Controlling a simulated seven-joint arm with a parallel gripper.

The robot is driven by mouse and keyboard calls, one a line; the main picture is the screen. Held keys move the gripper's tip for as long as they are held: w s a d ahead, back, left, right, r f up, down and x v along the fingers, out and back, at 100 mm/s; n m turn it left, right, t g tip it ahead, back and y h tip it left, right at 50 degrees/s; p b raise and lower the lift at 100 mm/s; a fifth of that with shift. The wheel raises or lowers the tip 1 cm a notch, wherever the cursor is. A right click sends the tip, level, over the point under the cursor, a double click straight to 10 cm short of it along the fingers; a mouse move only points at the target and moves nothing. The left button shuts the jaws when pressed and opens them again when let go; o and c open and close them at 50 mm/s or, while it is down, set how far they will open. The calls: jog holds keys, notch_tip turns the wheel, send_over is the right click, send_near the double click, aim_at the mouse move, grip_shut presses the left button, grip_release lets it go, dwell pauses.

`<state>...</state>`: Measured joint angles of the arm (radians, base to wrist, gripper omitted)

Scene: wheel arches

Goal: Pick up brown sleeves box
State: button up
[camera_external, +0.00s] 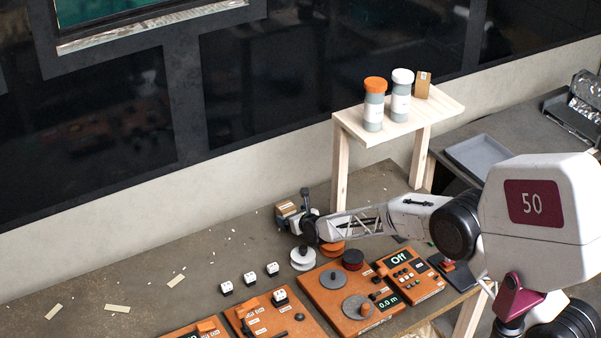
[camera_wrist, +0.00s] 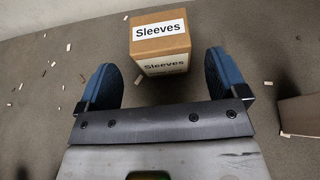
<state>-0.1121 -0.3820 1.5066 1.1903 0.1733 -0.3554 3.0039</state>
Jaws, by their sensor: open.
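The brown sleeves box (camera_wrist: 160,42) stands on the grey table in the wrist view, with white "Sleeves" labels on its top and near face. My gripper (camera_wrist: 171,80) is open, its two blue fingers apart on the left and right. The box lies just ahead of the fingers, roughly centred on the gap, with its near end close to the fingertips. In the external view the brown box (camera_external: 286,209) is on the table at the end of my arm, partly hidden by my gripper (camera_external: 305,215).
A wooden stand (camera_external: 440,108) holds an orange-capped jar (camera_external: 374,104), a white-capped jar (camera_external: 401,96) and a small brown box (camera_external: 423,85). Orange control panels (camera_external: 345,300) line the front edge. Small light pieces lie scattered.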

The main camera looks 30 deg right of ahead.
aim_at(290, 213)
jog(key=shift+x, duration=2.6)
jog(key=shift+d, duration=0.15)
jog(key=c, duration=1)
jog(key=shift+r, duration=0.1)
jog(key=shift+r, duration=4.95)
